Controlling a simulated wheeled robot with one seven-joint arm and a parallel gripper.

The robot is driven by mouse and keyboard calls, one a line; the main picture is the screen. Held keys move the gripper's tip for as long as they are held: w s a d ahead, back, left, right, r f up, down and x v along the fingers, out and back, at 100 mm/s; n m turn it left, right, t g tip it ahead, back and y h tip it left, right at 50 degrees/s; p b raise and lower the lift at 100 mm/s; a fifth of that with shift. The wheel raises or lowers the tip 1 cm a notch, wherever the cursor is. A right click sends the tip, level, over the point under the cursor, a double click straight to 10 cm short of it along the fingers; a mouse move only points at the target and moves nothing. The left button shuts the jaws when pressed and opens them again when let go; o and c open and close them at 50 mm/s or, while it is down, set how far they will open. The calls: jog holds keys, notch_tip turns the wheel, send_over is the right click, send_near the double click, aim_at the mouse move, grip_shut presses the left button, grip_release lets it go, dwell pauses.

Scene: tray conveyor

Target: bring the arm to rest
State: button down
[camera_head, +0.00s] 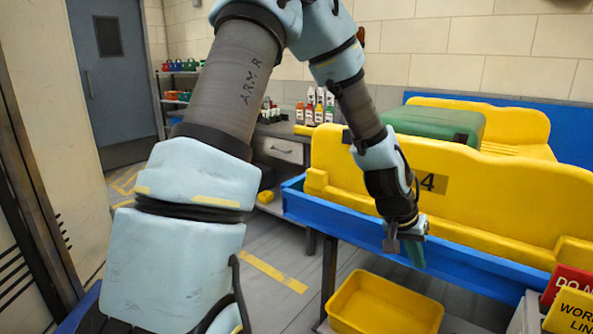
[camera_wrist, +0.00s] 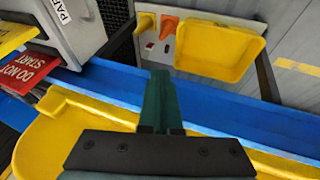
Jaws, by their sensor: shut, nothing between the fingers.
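My arm reaches from the left foreground up and over to the conveyor in the head view. My gripper (camera_head: 413,258) points down in front of the blue conveyor rail (camera_head: 470,262), above and behind the yellow bin on the lower shelf. In the wrist view the green fingers of my gripper (camera_wrist: 161,88) are together, with nothing between them. The arm is bent, with its forearm sloping down to the right.
A yellow tray (camera_head: 335,170) marked 4 stands on the conveyor, with a green case (camera_head: 435,122) behind its wall. A yellow bin (camera_head: 385,305) sits low below the rail. Signs (camera_head: 572,312) stand at the lower right. Floor (camera_head: 270,245) is open left of the conveyor.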

jog(key=w+a+r+n+t+y+p, duration=0.1)
jog(key=w+a+r+n+y, duration=0.15)
jog(key=a, duration=0.65)
jog(key=w+a+r+n+y+p, duration=0.15)
jog(key=a+r, duration=0.25)
jog(key=a, duration=0.6)
jog(key=s+a+r+n+p, duration=0.1)
jog(key=s+a+r, duration=0.1)
jog(key=a, duration=0.6)
jog(key=s+a+r+n+y+p, duration=0.1)
jog(key=s+a+r+n, duration=0.1)
jog(key=a, duration=0.6)
jog(key=shift+s+r, duration=0.55)
jog(key=shift+r, duration=0.25)
jog(key=c, duration=1.6)
grip_release()
